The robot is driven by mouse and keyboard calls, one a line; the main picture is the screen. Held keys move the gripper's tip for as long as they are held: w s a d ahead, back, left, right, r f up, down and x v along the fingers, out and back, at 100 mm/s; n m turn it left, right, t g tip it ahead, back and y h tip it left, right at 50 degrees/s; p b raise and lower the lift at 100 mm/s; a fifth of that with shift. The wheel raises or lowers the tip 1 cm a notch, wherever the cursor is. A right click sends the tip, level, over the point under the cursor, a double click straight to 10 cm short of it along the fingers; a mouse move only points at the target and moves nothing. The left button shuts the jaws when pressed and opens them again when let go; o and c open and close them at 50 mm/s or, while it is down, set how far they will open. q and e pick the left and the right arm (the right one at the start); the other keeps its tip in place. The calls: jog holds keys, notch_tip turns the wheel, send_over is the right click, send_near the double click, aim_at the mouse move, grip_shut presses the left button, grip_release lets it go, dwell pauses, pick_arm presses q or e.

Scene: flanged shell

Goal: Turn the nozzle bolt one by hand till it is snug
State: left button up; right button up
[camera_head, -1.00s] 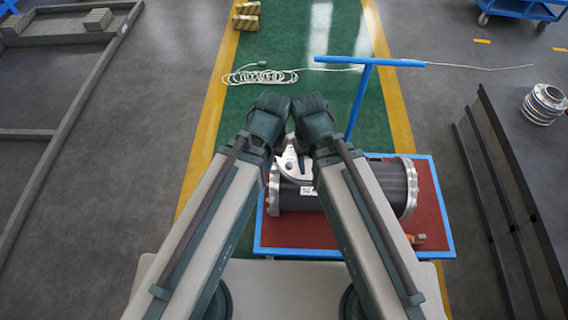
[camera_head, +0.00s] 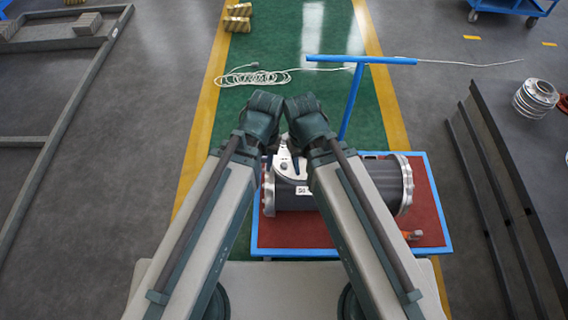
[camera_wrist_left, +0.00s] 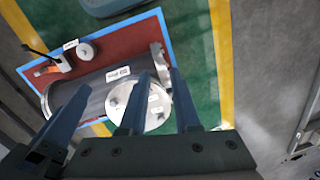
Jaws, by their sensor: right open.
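The dark grey cylindrical shell (camera_head: 365,183) lies on its side on a red-topped cart with blue edging, a silver flange at each end. A pale round nozzle flange (camera_wrist_left: 154,112) with small bolt-like spots shows on the shell in the left wrist view; which spot is bolt one I cannot tell. My left gripper (camera_wrist_left: 160,72) has two blue-grey fingers apart, nothing seen between them, above the nozzle flange in the picture. Another similar bar stands at the left of that view. My right gripper (camera_head: 308,118) is beside the left one; its fingertips are mostly hidden in the head view.
The cart's red top (camera_head: 300,235) holds a small orange item (camera_head: 411,235). A blue T-shaped handle (camera_head: 352,100) rises behind the shell. A coiled white cable (camera_head: 255,77) lies on the green floor. A dark bench (camera_head: 520,150) with silver rings stands right.

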pick_arm(q)
jog(key=o, duration=0.4)
jog(key=w+f+n+b, duration=0.1)
jog(key=w+n, duration=0.2)
jog(key=n, duration=0.1)
jog(key=w+f+n+b, duration=0.2)
jog(key=w+n, duration=0.1)
jog(key=n, duration=0.1)
jog(key=w+f+n+h+b, duration=0.1)
jog(key=w+f+n, duration=0.1)
jog(key=w+n, duration=0.2)
jog(key=shift+f+b, duration=0.2)
jog(key=shift+b, duration=0.2)
jog(key=n, duration=0.8)
send_over(284, 164)
jog(key=shift+f+n, duration=0.1)
jog(key=shift+n, duration=0.2)
notch_tip(284, 164, down, 14)
jog(key=b, duration=1.4)
jog(key=shift+c, duration=0.3)
grip_shut()
